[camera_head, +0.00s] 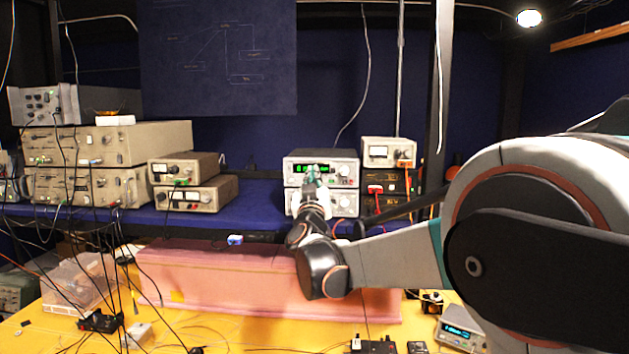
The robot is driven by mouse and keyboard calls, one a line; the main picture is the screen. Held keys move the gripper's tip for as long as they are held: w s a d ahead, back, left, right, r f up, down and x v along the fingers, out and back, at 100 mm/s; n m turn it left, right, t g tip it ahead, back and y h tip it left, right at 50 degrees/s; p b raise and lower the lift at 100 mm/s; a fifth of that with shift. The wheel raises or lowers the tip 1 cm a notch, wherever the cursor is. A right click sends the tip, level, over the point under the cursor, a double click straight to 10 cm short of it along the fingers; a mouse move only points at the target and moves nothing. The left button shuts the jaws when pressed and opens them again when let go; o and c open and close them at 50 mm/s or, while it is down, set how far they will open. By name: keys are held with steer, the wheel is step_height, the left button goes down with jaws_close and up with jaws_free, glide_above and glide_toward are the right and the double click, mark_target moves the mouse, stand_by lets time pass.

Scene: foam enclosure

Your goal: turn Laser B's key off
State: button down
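My gripper (312,172) is in front of a pair of stacked light-grey instruments on the blue shelf, and covers part of their front panels. The upper instrument (345,172) has a lit green display and knobs; the lower one (346,204) is partly hidden by my arm. The gripper is small and seen from behind, so I cannot tell whether its fingers are open or shut, or whether they touch a panel. No label reading Laser B is legible, and no key can be made out.
Beige instruments (192,168) stand left on the blue shelf (240,202), and a meter box (389,152) stands right. A pink foam block (225,275) lies below on the yellow table (240,333). Loose cables hang at the left. A dark post (437,100) rises right of the meter box.

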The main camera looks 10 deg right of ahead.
steer(key=n+y+b, duration=0.1)
steer(key=n+y, duration=0.1)
steer(key=n, duration=0.3)
steer(key=f+n+g+y+b, duration=0.1)
steer(key=n+y, duration=0.1)
steer(key=n, duration=0.4)
steer(key=f+n+g+y+b, duration=0.1)
steer(key=n+y, duration=0.1)
steer(key=n, duration=0.3)
steer(key=shift+w+a+f+n+b, duration=0.15)
steer(key=shift+a+n+b, duration=0.15)
steer(key=shift+a+n, duration=0.1)
steer(key=shift+d+f, duration=0.1)
steer(key=shift+f, duration=0.05)
stand_by(0.4)
